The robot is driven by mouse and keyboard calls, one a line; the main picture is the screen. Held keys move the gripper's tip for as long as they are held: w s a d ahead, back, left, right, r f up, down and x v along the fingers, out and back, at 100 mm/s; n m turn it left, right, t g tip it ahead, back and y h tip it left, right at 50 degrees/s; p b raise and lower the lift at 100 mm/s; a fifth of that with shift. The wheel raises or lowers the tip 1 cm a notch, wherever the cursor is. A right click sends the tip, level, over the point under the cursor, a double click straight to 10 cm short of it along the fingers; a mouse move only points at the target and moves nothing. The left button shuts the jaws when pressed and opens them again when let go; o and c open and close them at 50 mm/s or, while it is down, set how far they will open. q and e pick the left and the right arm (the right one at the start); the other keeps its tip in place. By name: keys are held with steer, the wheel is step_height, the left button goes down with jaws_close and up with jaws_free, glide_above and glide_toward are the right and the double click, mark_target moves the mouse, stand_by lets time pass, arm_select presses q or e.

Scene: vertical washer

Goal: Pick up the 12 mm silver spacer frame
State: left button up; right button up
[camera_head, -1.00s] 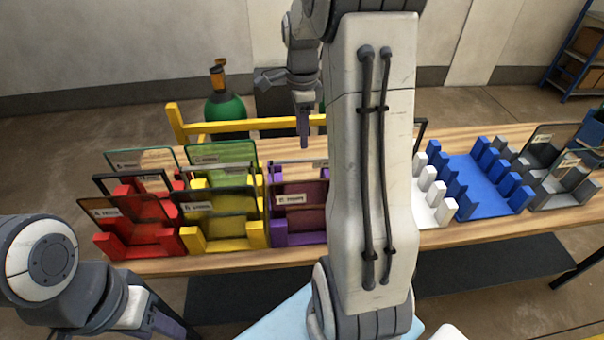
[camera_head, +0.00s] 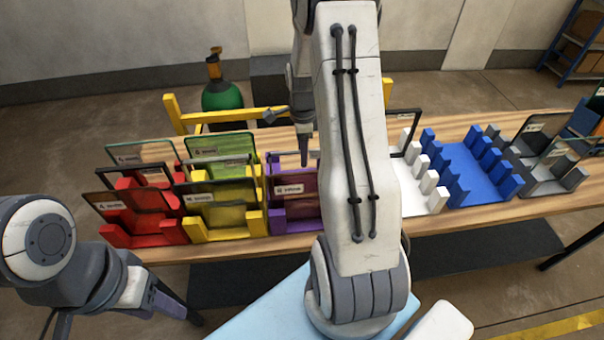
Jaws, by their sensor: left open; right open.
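A purple rack (camera_head: 289,236) stands on the wooden table and holds a tinted, labelled pane (camera_head: 296,200). A thin light-grey bar (camera_head: 280,157) shows at the top back of this rack; it may be the silver spacer frame, but most of it is hidden and its size cannot be read. My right gripper (camera_head: 304,158) points down over the back of the purple rack. It looks narrow from this side and holds nothing visible. My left gripper (camera_head: 178,308) is open and empty at the lower left, in front of the table, away from the racks.
Red (camera_head: 150,236) and yellow (camera_head: 215,232) racks hold panes to the left. A white rack (camera_head: 434,198) holds a dark frame (camera_head: 408,112); the blue rack (camera_head: 480,175) is empty. A grey rack (camera_head: 550,185) holds panes at right. My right arm hides the middle.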

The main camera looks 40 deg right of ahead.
jaws_close()
stand_by(1.4)
